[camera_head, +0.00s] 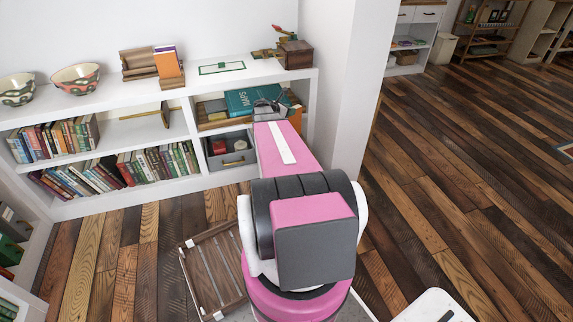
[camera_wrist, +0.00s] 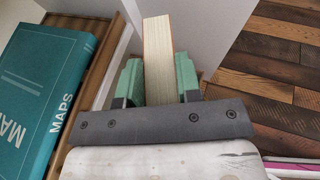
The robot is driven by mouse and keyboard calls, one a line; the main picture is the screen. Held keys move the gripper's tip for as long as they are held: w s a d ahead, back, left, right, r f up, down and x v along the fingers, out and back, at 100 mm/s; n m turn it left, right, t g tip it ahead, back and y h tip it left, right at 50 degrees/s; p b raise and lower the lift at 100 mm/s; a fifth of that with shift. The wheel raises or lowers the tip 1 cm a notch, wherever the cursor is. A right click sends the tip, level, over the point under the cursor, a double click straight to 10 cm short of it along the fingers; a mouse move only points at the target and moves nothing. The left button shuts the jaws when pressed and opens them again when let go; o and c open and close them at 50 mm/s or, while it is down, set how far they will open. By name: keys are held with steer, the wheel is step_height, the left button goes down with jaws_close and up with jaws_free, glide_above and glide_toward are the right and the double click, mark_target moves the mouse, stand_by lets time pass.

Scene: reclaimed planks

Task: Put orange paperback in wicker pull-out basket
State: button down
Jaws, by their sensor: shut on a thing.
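My gripper (camera_head: 268,104) reaches into the upper right compartment of the white shelf. In the wrist view its green fingers (camera_wrist: 158,78) are shut on the orange paperback (camera_wrist: 158,45), one on each side. The book's pale page edges face the camera, with thin orange cover edges. Orange also shows beside the gripper in the head view (camera_head: 292,99). A brown low-walled container (camera_head: 207,125) sits in that compartment, left of the gripper; it may be the wicker pull-out basket, but its weave cannot be made out. The paperback's lower end is hidden.
A large teal MAPS book (camera_head: 250,99) lies in the same compartment, close left of my gripper (camera_wrist: 40,95). A grey drawer (camera_head: 233,160) is below. A white wall (camera_head: 352,80) stands close right. A slatted wooden crate (camera_head: 214,268) lies on the floor.

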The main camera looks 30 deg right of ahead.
step_height(320, 180, down, 28)
stand_by(0.7)
steer(key=c, duration=1.1)
jaws_free()
steer(key=shift+f, duration=0.1)
